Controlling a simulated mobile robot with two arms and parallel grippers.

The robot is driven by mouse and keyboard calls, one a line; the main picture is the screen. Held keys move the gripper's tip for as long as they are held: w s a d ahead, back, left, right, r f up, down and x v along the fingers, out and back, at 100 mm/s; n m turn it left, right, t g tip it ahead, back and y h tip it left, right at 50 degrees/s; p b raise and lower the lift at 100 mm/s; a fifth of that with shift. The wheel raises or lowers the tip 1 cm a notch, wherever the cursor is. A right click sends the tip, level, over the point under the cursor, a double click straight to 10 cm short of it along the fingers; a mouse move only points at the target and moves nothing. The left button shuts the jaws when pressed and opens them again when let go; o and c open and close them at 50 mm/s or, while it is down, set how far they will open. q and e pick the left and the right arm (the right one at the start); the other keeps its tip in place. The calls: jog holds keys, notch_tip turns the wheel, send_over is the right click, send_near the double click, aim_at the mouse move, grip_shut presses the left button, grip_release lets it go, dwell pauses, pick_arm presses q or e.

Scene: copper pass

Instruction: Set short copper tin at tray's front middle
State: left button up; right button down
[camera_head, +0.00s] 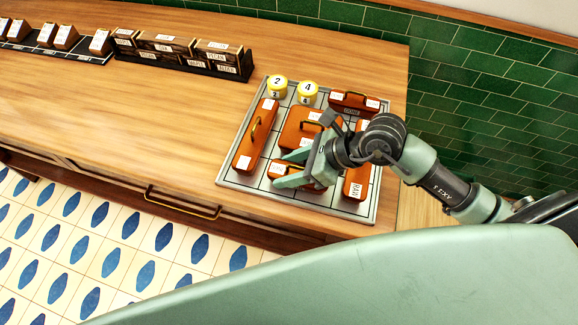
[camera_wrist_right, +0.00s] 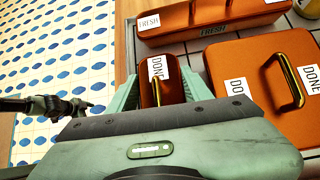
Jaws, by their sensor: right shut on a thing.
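The short copper tin (camera_wrist_right: 172,92), with a brass handle and a DONE label, sits between the fingers of my right gripper (camera_wrist_right: 160,92), which is shut on it. In the head view my right gripper (camera_head: 288,178) is over the front middle of the grey tray (camera_head: 300,202) and partly hides the tin. I cannot tell if the tin touches the tray. A larger square copper tin (camera_head: 303,131) lies just behind it. A long copper tin (camera_head: 256,135) lies to the left. My left gripper (camera_wrist_right: 70,106) seems to show small at the left in the wrist view.
Another copper tin (camera_head: 356,190) lies at the tray's right and one (camera_head: 352,103) at the back right. Two yellow numbered pots (camera_head: 277,86) stand at the back. Racks of labelled blocks (camera_head: 180,52) stand farther left. The wooden counter (camera_head: 150,120) left of the tray is clear.

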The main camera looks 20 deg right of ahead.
jog(key=shift+f, duration=0.15)
jog(key=c, duration=0.6)
grip_release()
jog(key=shift+c, duration=0.2)
jog(key=shift+r, duration=0.25)
jog(key=shift+s+d+r, duration=0.1)
jog(key=shift+s+d, duration=0.05)
jog(key=shift+d, duration=0.15)
jog(key=b+v, duration=0.2)
jog(key=v, duration=0.7)
jog(key=shift+s+d+r, duration=0.15)
jog(key=shift+d, duration=0.1)
jog(key=shift+v, duration=0.85)
